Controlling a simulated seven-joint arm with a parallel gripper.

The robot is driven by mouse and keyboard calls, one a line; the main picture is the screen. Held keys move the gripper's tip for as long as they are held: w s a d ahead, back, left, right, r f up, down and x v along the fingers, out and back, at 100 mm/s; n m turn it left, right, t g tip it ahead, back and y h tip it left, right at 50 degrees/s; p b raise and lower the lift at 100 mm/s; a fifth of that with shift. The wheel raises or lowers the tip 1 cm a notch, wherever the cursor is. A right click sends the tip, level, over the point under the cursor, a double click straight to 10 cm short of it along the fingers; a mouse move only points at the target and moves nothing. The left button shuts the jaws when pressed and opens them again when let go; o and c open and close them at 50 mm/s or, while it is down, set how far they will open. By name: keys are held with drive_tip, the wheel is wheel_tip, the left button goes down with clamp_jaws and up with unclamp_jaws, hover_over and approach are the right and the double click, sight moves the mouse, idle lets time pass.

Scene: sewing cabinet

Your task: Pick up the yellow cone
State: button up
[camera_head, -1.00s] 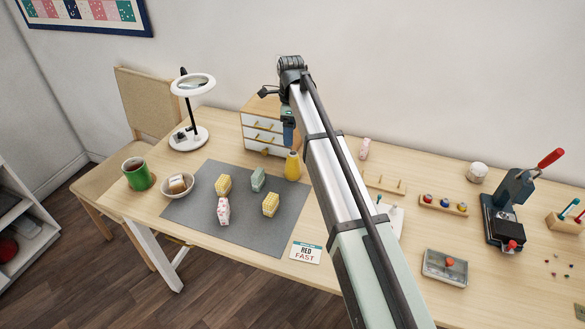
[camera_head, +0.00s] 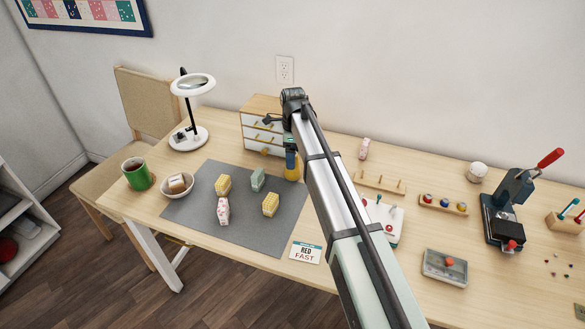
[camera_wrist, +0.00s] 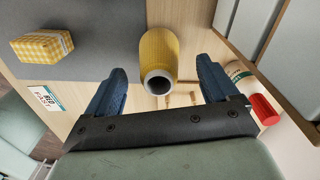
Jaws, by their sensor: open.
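The yellow cone (camera_wrist: 159,52) stands near the back right corner of the grey mat, by the small drawer cabinet. In the wrist view its dark hollow top faces the camera. In the head view the cone (camera_head: 292,172) is partly covered by my gripper (camera_head: 291,150), which is above it. In the wrist view my gripper (camera_wrist: 161,88) is open, with its two blue fingers on either side of the cone's near end and gaps on both sides. Nothing is between the fingers at their tips except the view of the cone; exact height above it is unclear.
The drawer cabinet (camera_head: 262,142) stands close behind the cone. Several patterned blocks, including a yellow checked one (camera_head: 270,204), lie on the grey mat (camera_head: 245,239). A white bottle with a red cap (camera_wrist: 262,106) shows at the right of the wrist view. A card (camera_head: 305,252) lies in front.

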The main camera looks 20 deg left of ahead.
wheel_tip(320, 180, down, 4)
drive_tip(key=shift+s+f, duration=0.1)
drive_tip(key=shift+s, duration=0.05)
drive_tip(key=shift+c, duration=0.2)
drive_tip(key=c, duration=1.1)
